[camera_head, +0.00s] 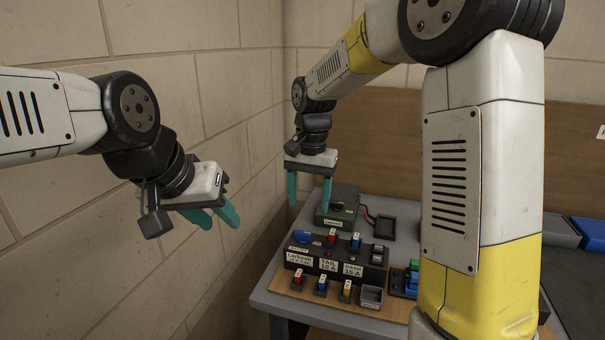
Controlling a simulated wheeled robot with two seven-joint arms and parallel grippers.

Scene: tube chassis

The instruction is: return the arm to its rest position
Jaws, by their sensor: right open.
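My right gripper (308,195) hangs fingers down at the back left of the grey table, beside the green box. Its two teal fingers are wide apart with nothing between them. Its white and yellow arm comes in from the right and crosses in front of the table's right part. My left gripper (222,222) is in front of the left wall, left of the table and clear of it. Its teal fingers point down and to the right, with a gap between the tips and nothing held.
The grey table (262,299) carries a dark fuse panel (337,259) with labels and coloured fuses. A green box (337,206) and black tray (383,228) stand behind it. Several fuses and a small grey bin (371,296) sit in front. Block walls (120,240) close the left side.

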